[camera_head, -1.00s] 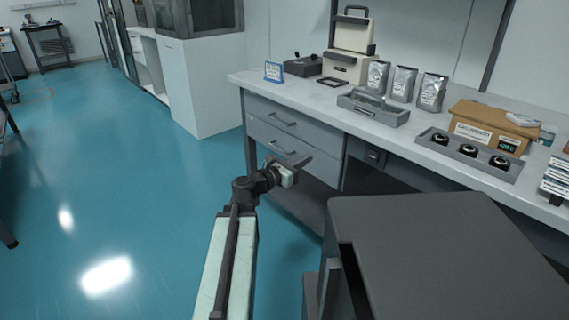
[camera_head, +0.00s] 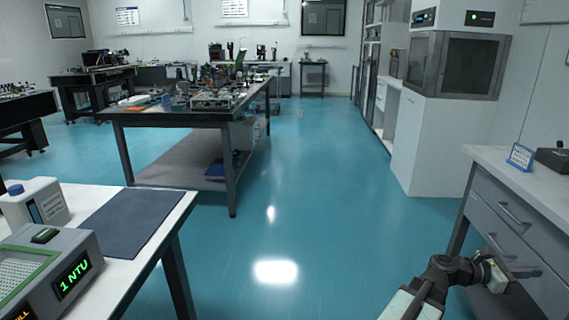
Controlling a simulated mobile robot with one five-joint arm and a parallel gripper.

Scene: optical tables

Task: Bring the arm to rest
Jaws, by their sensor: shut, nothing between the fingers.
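My gripper (camera_head: 517,271) shows at the lower right, at the end of my folded-looking arm (camera_head: 440,280). It is shut and empty. It points right, in front of the grey drawers of the white-topped bench (camera_head: 520,200). I cannot tell whether it touches the drawer front.
A white table (camera_head: 150,240) at the lower left holds a dark mat (camera_head: 128,218), a white bottle (camera_head: 32,203) and a meter with a green display (camera_head: 58,275). A cluttered optical table (camera_head: 180,118) stands beyond. A white cabinet (camera_head: 430,150) stands right. Blue floor (camera_head: 300,220) is clear between.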

